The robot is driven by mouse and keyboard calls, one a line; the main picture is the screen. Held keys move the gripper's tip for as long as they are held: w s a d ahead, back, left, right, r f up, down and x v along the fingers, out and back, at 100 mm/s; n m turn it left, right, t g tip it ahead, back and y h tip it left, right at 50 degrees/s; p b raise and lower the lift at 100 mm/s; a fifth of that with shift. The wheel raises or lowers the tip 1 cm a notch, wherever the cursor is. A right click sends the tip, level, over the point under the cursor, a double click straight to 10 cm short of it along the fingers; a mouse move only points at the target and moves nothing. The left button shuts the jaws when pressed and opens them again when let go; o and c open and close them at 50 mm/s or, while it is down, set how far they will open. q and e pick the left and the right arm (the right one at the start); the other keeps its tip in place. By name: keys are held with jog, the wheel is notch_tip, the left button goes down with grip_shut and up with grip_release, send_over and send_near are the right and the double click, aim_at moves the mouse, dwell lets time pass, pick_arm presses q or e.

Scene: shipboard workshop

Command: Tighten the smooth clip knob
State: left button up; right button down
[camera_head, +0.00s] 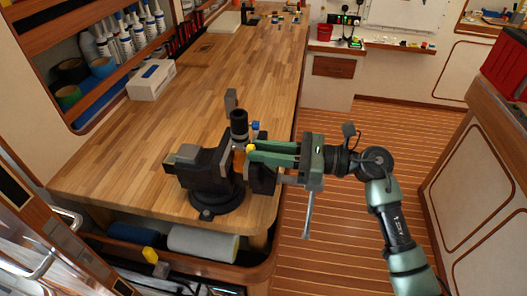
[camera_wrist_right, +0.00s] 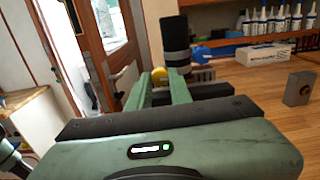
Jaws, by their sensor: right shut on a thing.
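A dark upright hose (camera_head: 239,124) with an orange lower part stands at the black bench vise (camera_head: 205,170). A yellow knob (camera_head: 251,148) sticks out at its right side, with a blue knob (camera_head: 255,125) above it. In the right wrist view the yellow knob (camera_wrist_right: 159,73) looks round and smooth and sits between my green fingertips; the blue knob (camera_wrist_right: 202,52) is to its right, outside them. My right gripper (camera_head: 254,151) reaches in from the right and is shut on the yellow knob. The fingers partly hide the clip behind. My left gripper does not show.
The wooden workbench (camera_head: 200,95) is mostly clear behind the vise. A white box (camera_head: 151,80) lies at its left edge below shelves of bottles. A grey block (camera_head: 231,101) stands behind the hose. Open plank floor (camera_head: 350,200) lies to the right.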

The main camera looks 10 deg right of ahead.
jog(key=shift+m, duration=1.1)
jog(key=c, duration=1.3)
grip_release()
jog(key=b+v, duration=0.3)
jog(key=v, duration=0.4)
jog(key=shift+s+d+b, duration=0.1)
jog(key=shift+d+b, duration=0.25)
